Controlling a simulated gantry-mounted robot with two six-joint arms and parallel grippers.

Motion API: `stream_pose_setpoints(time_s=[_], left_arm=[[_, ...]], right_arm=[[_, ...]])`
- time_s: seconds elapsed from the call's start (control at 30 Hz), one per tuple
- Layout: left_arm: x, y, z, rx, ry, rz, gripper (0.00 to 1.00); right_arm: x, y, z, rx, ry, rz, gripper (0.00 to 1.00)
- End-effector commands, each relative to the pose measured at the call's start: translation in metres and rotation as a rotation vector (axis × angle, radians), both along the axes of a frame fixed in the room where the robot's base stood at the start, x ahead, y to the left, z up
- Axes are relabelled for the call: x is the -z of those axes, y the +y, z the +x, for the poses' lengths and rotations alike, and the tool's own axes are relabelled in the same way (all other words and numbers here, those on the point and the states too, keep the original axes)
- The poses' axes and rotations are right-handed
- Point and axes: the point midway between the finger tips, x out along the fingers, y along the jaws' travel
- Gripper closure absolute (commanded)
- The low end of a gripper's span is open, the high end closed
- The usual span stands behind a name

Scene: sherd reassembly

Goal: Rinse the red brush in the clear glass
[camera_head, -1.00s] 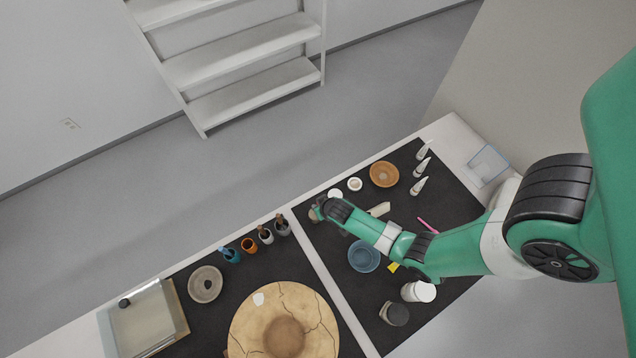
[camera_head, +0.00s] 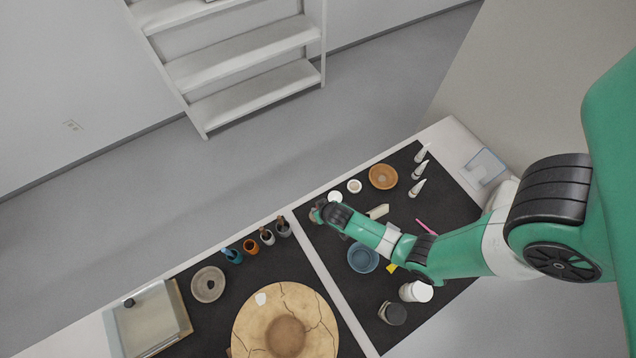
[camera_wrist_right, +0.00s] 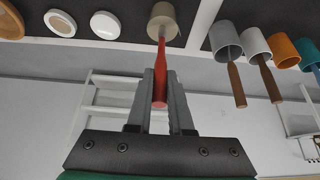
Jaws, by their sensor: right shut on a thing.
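In the right wrist view, my right gripper (camera_wrist_right: 160,78) is shut on the red brush (camera_wrist_right: 160,72), holding it by its red handle. The far end of the brush meets a beige, cup-like vessel (camera_wrist_right: 163,20); its bristles are hidden. I cannot tell whether this vessel is the clear glass, as it does not look transparent. In the head view, my right gripper (camera_head: 318,213) is at the back left of the right black mat, and the brush cannot be made out. My left gripper is not in view.
A blue bowl (camera_head: 363,257) lies under my right forearm. A wooden dish (camera_head: 383,176) and white cones (camera_head: 417,188) stand farther right. A cracked round plate (camera_head: 262,325) lies left.

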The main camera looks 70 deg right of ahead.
Motion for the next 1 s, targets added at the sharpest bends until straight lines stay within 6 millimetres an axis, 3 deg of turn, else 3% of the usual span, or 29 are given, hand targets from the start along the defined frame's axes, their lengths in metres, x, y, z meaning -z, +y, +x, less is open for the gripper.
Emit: stream_pose_setpoints(time_s=[0.03,0.5,1.0], left_arm=[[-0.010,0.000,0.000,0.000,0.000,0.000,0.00],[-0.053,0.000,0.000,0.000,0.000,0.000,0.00],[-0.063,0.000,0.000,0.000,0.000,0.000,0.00]], right_arm=[[-0.010,0.000,0.000,0.000,0.000,0.000,1.00],[-0.053,0.003,-0.004,0.000,0.000,0.000,1.00],[-0.064,0.004,-0.004,0.000,0.000,0.000,1.00]])
